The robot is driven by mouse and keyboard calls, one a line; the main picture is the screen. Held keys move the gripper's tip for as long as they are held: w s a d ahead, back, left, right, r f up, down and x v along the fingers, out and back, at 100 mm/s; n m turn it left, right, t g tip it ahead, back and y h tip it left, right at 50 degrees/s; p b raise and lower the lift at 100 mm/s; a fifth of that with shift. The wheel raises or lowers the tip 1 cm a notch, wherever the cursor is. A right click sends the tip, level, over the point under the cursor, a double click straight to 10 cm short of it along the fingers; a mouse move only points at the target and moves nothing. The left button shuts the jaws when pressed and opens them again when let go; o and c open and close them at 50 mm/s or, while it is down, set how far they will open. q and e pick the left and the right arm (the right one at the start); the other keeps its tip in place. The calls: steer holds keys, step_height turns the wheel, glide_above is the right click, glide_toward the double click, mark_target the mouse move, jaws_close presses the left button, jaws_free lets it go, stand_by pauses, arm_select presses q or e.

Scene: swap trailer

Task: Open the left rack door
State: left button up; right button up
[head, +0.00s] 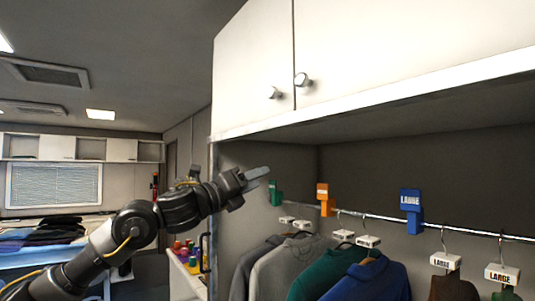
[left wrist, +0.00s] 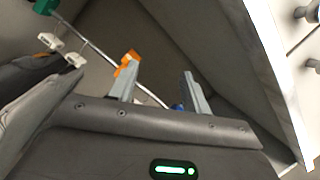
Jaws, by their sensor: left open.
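The rack's left door (head: 252,72) is a white overhead cupboard door with a round silver knob (head: 275,93) at its lower right corner. It looks closed, flush with the right door (head: 410,45), which has its own knob (head: 303,80). My left gripper (head: 258,174) is below the left door, in front of the open clothes bay, and touches neither knob. In the left wrist view its two fingers (left wrist: 160,90) stand wide apart with nothing held between them. Both knobs show at that view's right edge, the nearer one here (left wrist: 305,12). My right gripper is not in view.
A clothes rail (head: 385,218) with hanging jackets (head: 335,275) and coloured size tags, one of them blue (head: 411,210), runs under the cupboard. A white shelf edge (head: 380,95) juts out below the doors. A counter with bottles (head: 187,262) stands at the left.

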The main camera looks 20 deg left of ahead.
mark_target(270, 94)
arm_select(q)
steer(key=s+a+r+m+h, duration=0.2)
steer(key=s+r+m, duration=0.6)
steer(key=s+r, duration=0.65)
steer(key=p+x, duration=0.6)
steer(key=x, duration=0.5)
steer(key=shift+r, duration=0.15)
steer(key=shift+w+d+p, duration=0.2)
steer(key=shift+w+p, duration=0.15)
steer(key=shift+w, duration=0.05)
jaws_close()
